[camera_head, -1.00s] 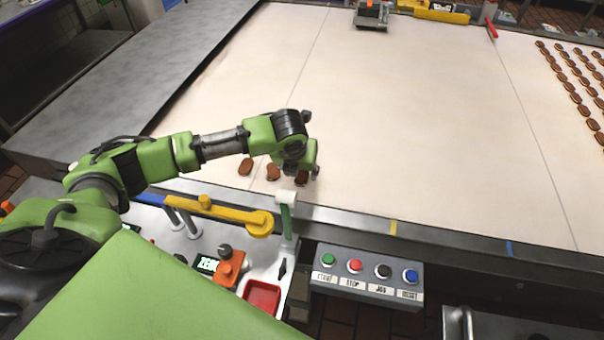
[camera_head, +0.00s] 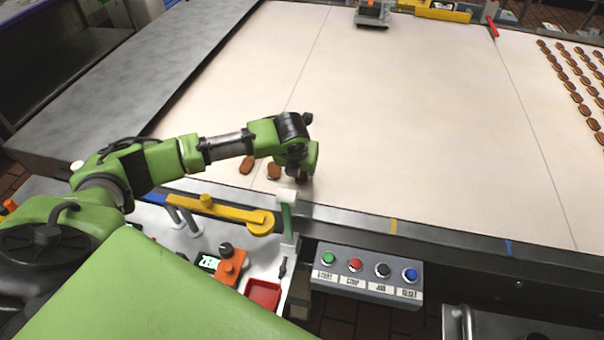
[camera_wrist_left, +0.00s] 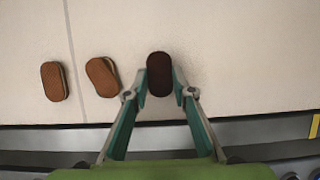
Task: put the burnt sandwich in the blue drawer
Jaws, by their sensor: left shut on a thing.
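The burnt sandwich (camera_wrist_left: 160,72), darker than its neighbours, lies between the fingertips of my left gripper (camera_wrist_left: 161,84) in the left wrist view. The fingers are shut on its two sides. In the head view my left gripper (camera_head: 300,172) is low over the near edge of the pale belt, and its wrist mostly hides the burnt sandwich. I cannot tell whether the sandwich is clear of the belt. No blue drawer shows in these views. My right gripper is not in view.
Two lighter brown sandwiches (camera_wrist_left: 103,76) (camera_wrist_left: 54,81) lie left of the held one on the belt (camera_head: 400,130). Rows of sandwiches (camera_head: 577,82) lie at far right. A yellow lever (camera_head: 232,217), a red tray (camera_head: 263,294) and a button box (camera_head: 367,275) stand at the near side.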

